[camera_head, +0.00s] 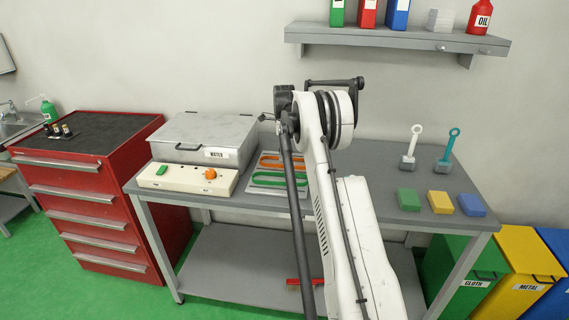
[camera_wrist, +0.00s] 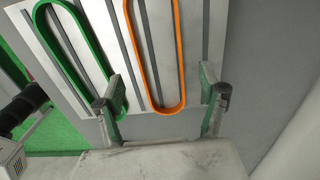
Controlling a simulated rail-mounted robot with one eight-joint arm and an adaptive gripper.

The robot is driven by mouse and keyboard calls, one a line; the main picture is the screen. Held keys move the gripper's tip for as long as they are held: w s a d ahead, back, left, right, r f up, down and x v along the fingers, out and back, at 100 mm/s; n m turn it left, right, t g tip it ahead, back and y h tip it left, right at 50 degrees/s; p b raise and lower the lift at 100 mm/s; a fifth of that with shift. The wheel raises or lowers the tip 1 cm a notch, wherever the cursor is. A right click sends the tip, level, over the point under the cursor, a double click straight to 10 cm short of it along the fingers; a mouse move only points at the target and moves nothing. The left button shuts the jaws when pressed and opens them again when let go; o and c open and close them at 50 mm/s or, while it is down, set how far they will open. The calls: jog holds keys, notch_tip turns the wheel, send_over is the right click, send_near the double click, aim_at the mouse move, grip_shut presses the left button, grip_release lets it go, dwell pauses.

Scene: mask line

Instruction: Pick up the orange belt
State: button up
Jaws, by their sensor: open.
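The orange belt (camera_wrist: 181,60) is a long flat loop on a light grey plate with dark slots (camera_wrist: 205,45). In the wrist view its rounded near end lies between and beyond my gripper's fingers. In the head view the belt (camera_head: 269,159) lies at the back of the plate, partly hidden by my arm. A green belt (camera_wrist: 73,65) lies beside it to the left, near my left finger; it also shows in the head view (camera_head: 266,180). My gripper (camera_wrist: 162,98) is open and empty over the plate's edge. Whether a finger touches anything cannot be told.
Green, yellow and blue blocks (camera_head: 440,202) and two handled tools (camera_head: 411,150) stand right. A wall shelf (camera_head: 395,39) hangs above.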

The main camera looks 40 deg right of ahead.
notch_tip(320, 180, down, 4)
jog(key=shift+d+f, duration=0.1)
jog(key=c, duration=1.1)
